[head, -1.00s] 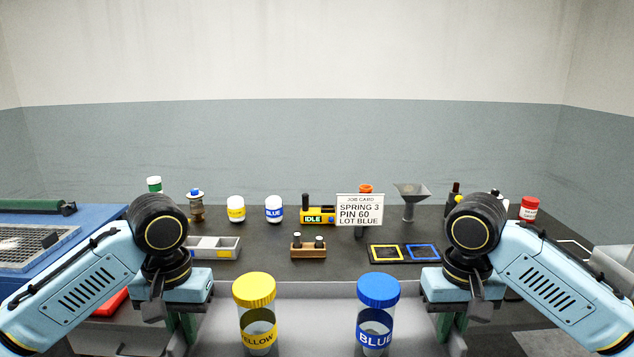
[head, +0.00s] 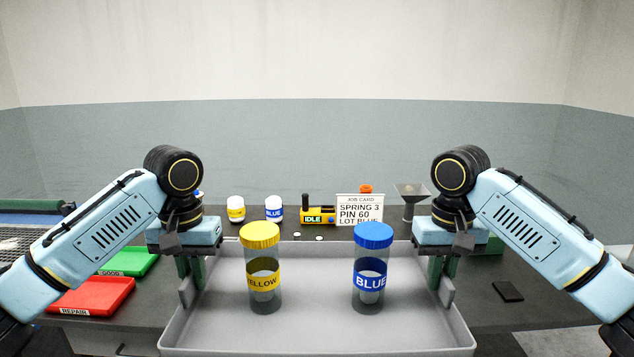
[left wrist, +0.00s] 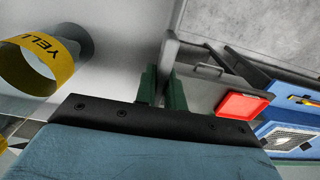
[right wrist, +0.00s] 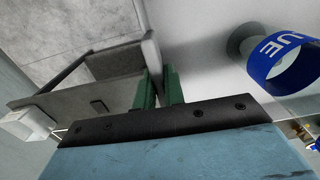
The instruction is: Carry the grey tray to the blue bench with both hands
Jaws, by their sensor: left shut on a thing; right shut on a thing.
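The grey tray (head: 315,330) is in the lower middle of the head view, looking about level. It carries an upright yellow-capped jar (head: 262,268) marked YELLOW and an upright blue-capped jar (head: 372,268) marked BLUE. My left gripper (head: 190,280) is shut on the tray's left side; its green fingers show in the left wrist view (left wrist: 161,90). My right gripper (head: 441,275) is shut on the tray's right side; its fingers show in the right wrist view (right wrist: 160,88). The blue bench (head: 30,218) is at the far left, mostly hidden by my left arm.
A dark worktop (head: 470,305) lies behind and below the tray. On it are a red tray (head: 92,296) marked REPAIR, a green tray (head: 128,262) marked GOOD, white jars (head: 236,209), a job card (head: 360,213), a yellow IDLE device (head: 316,214) and a funnel (head: 410,200).

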